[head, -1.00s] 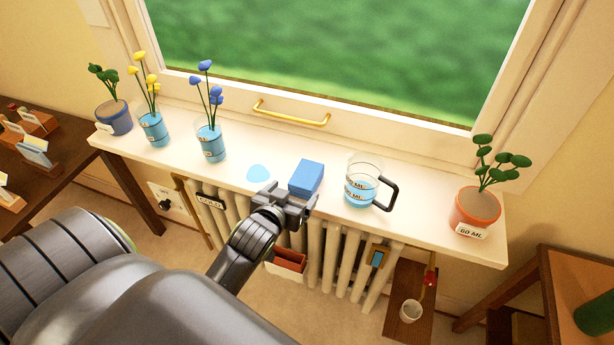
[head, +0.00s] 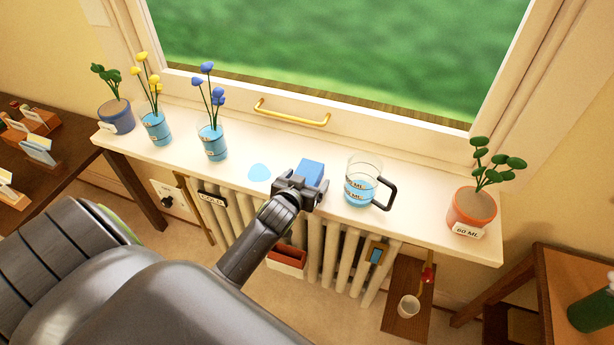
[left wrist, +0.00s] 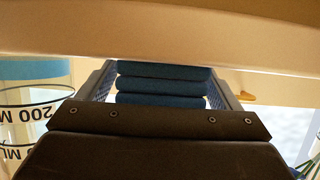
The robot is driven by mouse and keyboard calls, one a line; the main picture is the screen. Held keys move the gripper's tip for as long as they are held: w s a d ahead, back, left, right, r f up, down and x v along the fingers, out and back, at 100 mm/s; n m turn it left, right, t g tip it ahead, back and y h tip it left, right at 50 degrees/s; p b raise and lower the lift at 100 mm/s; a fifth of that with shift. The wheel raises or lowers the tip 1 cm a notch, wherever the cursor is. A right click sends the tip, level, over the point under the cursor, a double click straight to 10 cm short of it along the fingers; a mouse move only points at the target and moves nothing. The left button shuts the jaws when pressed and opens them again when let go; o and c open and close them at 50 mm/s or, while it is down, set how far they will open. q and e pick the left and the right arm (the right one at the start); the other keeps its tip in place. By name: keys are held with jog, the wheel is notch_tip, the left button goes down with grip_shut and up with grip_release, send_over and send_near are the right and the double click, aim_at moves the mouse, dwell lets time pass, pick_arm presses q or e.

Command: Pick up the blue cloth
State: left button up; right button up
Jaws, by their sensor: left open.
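The blue cloth (head: 313,171) is a folded block on the white windowsill, between a pale blue puddle (head: 259,172) and the glass measuring jug (head: 358,188). My left gripper (head: 301,183) is open at the cloth's front edge and hides its near part. In the left wrist view, the cloth (left wrist: 162,86) shows as stacked blue folds between the two spread fingers of the gripper (left wrist: 160,88). I cannot tell whether the fingers touch it. My right gripper is not in view.
Glasses with yellow flowers (head: 156,128) and blue flowers (head: 213,143) stand left on the sill (head: 415,205). The jug's dark handle (head: 388,192) is close on the gripper's right. A terracotta pot (head: 472,207) stands at the right end. The radiator (head: 330,255) is below.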

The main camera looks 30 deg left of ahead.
pick_arm(q)
jog(key=shift+c, duration=0.4)
jog(key=c, duration=1)
